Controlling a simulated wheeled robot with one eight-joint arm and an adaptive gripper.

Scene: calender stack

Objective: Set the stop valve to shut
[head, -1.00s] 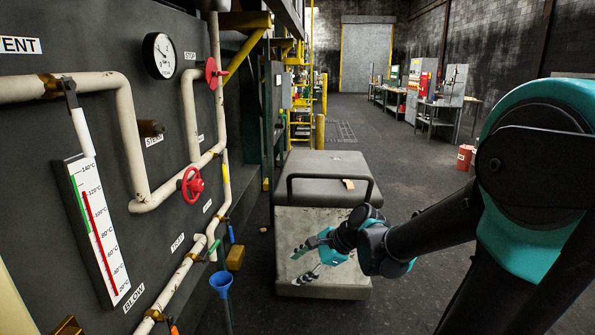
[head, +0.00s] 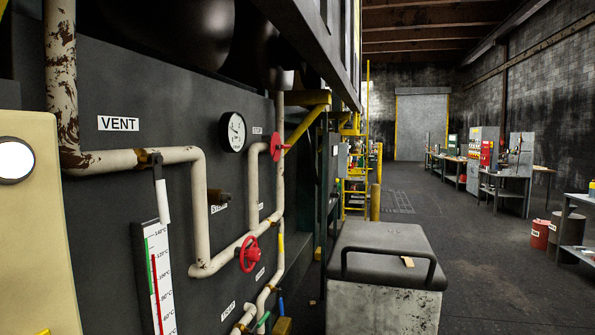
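Two red handwheels sit on the cream pipes of the dark panel in the head view. The upper red handwheel (head: 277,147) is beside a small white label (head: 257,130), which reads STOP in the earlier frame, so I take it as the stop valve. It is seen nearly edge-on, and I cannot tell its set position. The lower red handwheel (head: 249,253) is on the pipe below it. My gripper is not in view.
A round gauge (head: 232,132) and a thermometer board (head: 156,278) are on the panel (head: 110,165). A grey box with a black handle bar (head: 388,245) stands on the floor right of the panel. Open floor (head: 480,270) lies farther right, with benches at the back.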

